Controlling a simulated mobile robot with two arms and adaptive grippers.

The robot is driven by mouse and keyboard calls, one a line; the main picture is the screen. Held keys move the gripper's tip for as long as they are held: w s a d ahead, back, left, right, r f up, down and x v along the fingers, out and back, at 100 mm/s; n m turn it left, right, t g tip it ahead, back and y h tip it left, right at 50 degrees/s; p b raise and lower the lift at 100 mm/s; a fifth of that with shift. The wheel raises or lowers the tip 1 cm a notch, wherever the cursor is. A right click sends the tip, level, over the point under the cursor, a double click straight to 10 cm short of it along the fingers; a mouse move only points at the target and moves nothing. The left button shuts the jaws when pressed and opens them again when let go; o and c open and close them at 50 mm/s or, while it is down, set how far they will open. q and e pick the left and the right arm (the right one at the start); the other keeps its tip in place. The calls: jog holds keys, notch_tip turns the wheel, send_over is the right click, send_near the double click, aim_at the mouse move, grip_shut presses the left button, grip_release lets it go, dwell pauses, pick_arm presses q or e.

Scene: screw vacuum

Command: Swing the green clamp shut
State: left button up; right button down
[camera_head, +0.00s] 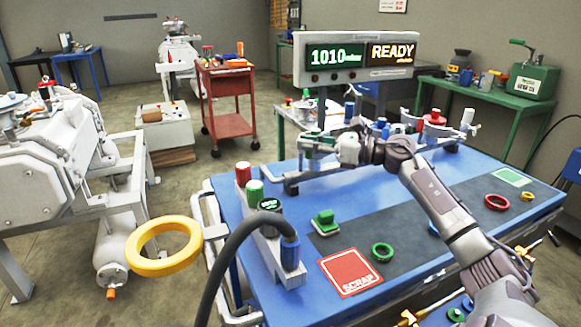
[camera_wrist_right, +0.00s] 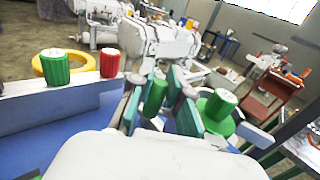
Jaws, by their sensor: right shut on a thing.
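The green clamp shows in the right wrist view as a green grip (camera_wrist_right: 155,95) between my fingers. In the head view its green part is small and mostly hidden behind my right gripper (camera_head: 318,146). The right gripper, also in the right wrist view (camera_wrist_right: 158,98), has its teal finger pads closed on that green grip. The arm reaches in from the right, above the far side of the blue bench. I cannot tell from these views how far the clamp is swung. My left gripper is not in view.
A green knob (camera_wrist_right: 218,104) stands right of the fingers. Red (camera_head: 243,173) and green (camera_head: 255,192) knobs sit on a block at the blue bench's (camera_head: 225,210) left end. A display (camera_head: 355,58) stands behind. A red scrap mat (camera_head: 350,272) and green ring (camera_head: 382,252) lie in front.

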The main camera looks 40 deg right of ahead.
jog(key=shift+d+f+n+g+y+b, duration=0.15)
jog(key=shift+d+n+g+y+b, duration=0.2)
jog(key=shift+n+g+y+b, duration=0.4)
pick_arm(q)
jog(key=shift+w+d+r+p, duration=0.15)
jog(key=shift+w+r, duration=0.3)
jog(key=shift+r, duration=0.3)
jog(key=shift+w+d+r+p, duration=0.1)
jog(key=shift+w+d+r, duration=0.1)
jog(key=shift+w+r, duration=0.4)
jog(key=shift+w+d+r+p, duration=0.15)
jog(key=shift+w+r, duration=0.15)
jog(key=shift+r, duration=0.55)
pick_arm(e)
jog(key=shift+s+d+n+g+y, duration=0.1)
jog(key=shift+d+n+g+y, duration=0.15)
jog(key=shift+n+g+y, duration=0.5)
jog(key=shift+s+d+n+g+y, duration=0.1)
jog(key=shift+d+n+g+y, duration=0.15)
jog(key=shift+n+g+y, duration=0.45)
jog(key=c, duration=1.1)
grip_release()
jog(key=shift+d, duration=0.1)
